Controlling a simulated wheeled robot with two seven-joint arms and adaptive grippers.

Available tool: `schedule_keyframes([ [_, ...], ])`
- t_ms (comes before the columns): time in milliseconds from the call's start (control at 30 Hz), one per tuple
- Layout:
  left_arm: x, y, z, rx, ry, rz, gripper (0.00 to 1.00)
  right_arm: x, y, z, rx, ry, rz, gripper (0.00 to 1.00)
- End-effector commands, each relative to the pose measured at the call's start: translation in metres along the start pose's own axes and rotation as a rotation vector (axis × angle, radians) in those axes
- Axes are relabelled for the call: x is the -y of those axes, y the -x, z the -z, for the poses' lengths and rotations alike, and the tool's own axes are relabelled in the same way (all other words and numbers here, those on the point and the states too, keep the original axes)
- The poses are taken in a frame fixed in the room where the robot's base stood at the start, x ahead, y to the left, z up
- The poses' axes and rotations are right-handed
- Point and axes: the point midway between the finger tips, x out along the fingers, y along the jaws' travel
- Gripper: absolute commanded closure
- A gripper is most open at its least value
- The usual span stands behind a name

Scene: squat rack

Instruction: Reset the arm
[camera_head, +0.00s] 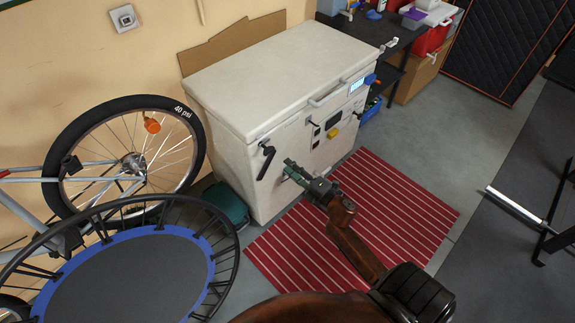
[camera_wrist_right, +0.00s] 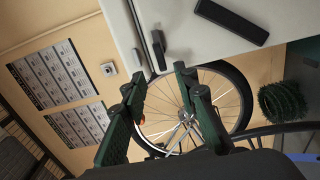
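My right gripper (camera_head: 290,169) is in front of the white chest freezer (camera_head: 290,75), with its brown arm reaching up from the bottom of the head view. In the right wrist view its two green fingers (camera_wrist_right: 163,88) stand apart with nothing between them, so it is open. The freezer (camera_wrist_right: 207,62) fills the top of the wrist view. A black handle (camera_head: 266,161) on the freezer's front is just left of the fingers in the head view. It looks apart from them, though depth is hard to judge. My left gripper is not in view.
A bicycle wheel (camera_head: 95,150) and a blue-rimmed trampoline (camera_head: 217,262) stand at the left. A red striped mat (camera_head: 425,205) lies on the floor before the freezer. A dark table (camera_head: 403,38) stands at the back. A metal bar (camera_head: 515,205) is at the right.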

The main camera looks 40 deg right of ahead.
Motion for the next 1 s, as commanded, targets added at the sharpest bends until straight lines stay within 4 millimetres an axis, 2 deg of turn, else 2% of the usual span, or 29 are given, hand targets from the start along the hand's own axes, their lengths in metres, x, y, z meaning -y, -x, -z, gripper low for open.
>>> schedule_keyframes([
  [467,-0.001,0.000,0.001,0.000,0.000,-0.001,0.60,0.001,-0.001,0.000,0.000,-0.001,0.001,0.72],
  [567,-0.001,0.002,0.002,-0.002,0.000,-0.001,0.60,0.013,0.002,-0.003,0.013,-0.031,0.024,0.72],
  [667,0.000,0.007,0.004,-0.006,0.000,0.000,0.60,0.051,0.011,-0.009,0.051,-0.115,0.088,0.72],
  [767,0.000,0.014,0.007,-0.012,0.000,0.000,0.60,0.110,0.030,-0.016,0.115,-0.247,0.188,0.72],
  [800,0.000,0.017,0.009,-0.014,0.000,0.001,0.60,0.137,0.041,-0.017,0.146,-0.306,0.233,0.72],
  [867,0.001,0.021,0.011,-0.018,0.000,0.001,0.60,0.178,0.061,-0.018,0.196,-0.390,0.302,0.72],
  [1000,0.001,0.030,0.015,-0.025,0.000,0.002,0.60,0.265,0.115,-0.011,0.316,-0.569,0.454,0.72],
])
